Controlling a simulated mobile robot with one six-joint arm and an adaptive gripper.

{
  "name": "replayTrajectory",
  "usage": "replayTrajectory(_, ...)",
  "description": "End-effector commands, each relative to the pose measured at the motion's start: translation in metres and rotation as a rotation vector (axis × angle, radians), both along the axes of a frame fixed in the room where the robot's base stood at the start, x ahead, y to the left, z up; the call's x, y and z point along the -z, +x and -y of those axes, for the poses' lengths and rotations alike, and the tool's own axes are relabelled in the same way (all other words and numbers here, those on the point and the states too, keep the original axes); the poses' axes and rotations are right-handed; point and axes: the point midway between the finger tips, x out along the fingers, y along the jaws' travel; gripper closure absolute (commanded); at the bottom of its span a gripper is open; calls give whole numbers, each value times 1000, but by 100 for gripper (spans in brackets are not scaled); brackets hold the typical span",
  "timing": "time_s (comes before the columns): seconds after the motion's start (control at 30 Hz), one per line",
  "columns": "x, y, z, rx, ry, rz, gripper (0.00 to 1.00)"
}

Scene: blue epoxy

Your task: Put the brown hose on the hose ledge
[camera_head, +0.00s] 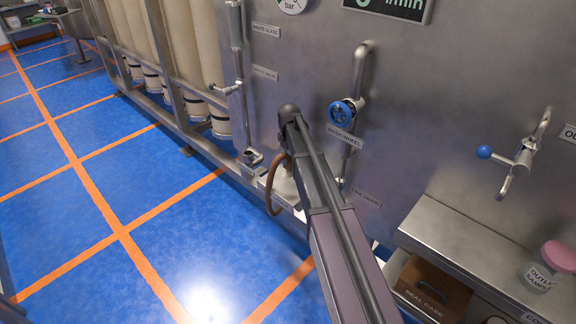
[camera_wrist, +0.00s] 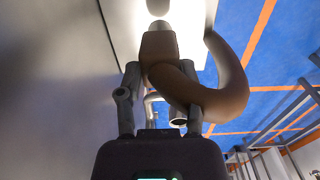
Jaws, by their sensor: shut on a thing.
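The brown hose (camera_head: 271,190) hangs as a curved loop beside the far end of my arm in the head view, close to the steel panel. In the wrist view the hose (camera_wrist: 228,92) bends to the right. One end of it lies between the fingers of my gripper (camera_wrist: 160,72), which is shut on it. A pale flat plate (camera_wrist: 125,30) shows beyond the hose and may be the hose ledge; I cannot tell whether the hose touches it. My arm hides the gripper in the head view.
The steel panel (camera_head: 300,65) carries a pipe with a blue handwheel (camera_head: 341,113) right of my arm. A steel shelf (camera_head: 450,240) holds a pink-lidded jar (camera_head: 548,268), with a brown case (camera_head: 432,289) below. Open blue floor (camera_head: 60,220) lies left.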

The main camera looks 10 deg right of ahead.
Motion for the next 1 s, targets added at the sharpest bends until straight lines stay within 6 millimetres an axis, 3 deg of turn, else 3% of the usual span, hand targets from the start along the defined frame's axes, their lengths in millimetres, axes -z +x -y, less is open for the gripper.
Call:
replayTrajectory(0.23,6,0,0,0,0,0,100)
replayTrajectory(0.6,33,0,-1,0,0,0,100)
replayTrajectory(1.0,35,0,-1,-1,0,0,100)
